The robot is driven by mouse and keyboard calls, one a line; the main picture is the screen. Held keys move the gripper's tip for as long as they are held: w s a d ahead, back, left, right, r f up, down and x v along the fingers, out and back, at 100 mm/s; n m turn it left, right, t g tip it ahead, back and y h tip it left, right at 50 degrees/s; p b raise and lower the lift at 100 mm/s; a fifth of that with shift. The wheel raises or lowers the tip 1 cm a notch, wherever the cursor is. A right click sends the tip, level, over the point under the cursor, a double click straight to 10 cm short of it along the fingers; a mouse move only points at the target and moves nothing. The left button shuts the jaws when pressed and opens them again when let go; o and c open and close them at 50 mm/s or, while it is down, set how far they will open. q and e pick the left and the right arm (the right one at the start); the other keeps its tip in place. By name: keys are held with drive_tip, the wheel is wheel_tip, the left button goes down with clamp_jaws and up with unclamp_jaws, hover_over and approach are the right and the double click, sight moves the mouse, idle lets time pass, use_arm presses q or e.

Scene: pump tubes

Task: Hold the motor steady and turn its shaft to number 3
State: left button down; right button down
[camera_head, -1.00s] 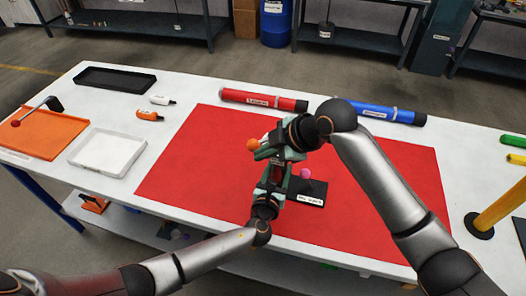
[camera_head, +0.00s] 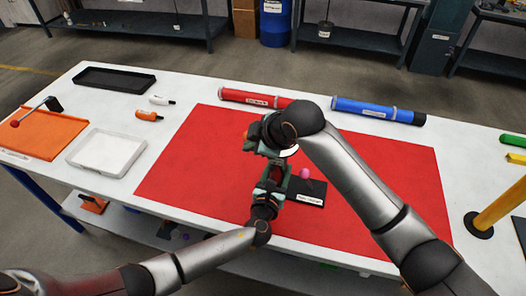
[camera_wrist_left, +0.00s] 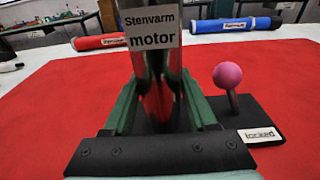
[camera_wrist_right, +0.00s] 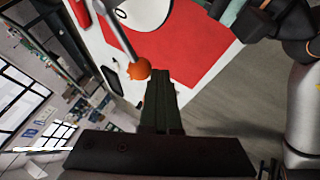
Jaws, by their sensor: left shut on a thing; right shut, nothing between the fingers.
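The motor (camera_wrist_left: 152,62) is a shiny upright body labelled "Stenvarm motor" in the left wrist view. My left gripper (camera_wrist_left: 160,105) is shut on it, one green finger on each side; this gripper also shows in the head view (camera_head: 274,180). My right gripper (camera_wrist_right: 162,85) is shut and empty beside an orange ball (camera_wrist_right: 139,69) on a metal crank rod. A white dial (camera_wrist_right: 143,12) with a "0" shows at the rod's far end. In the head view my right gripper (camera_head: 262,150) is above the motor and hides most of its top.
A pink ball lever (camera_wrist_left: 228,77) stands on a black base with a "locked" label (camera_wrist_left: 259,135). The red mat (camera_head: 372,180) has free room both sides. Red (camera_head: 250,98) and blue (camera_head: 372,110) tubes lie behind; a white tray (camera_head: 86,164) is left.

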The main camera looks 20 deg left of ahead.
drive_tip(key=s+d+r, duration=0.6)
drive_tip(key=s+r, duration=0.1)
drive_tip(key=shift+s, duration=0.3)
drive_tip(key=shift+d, duration=0.1)
use_arm(q)
drive_tip(key=shift+c, duration=0.6)
unclamp_jaws()
drive_tip(key=shift+s, duration=0.1)
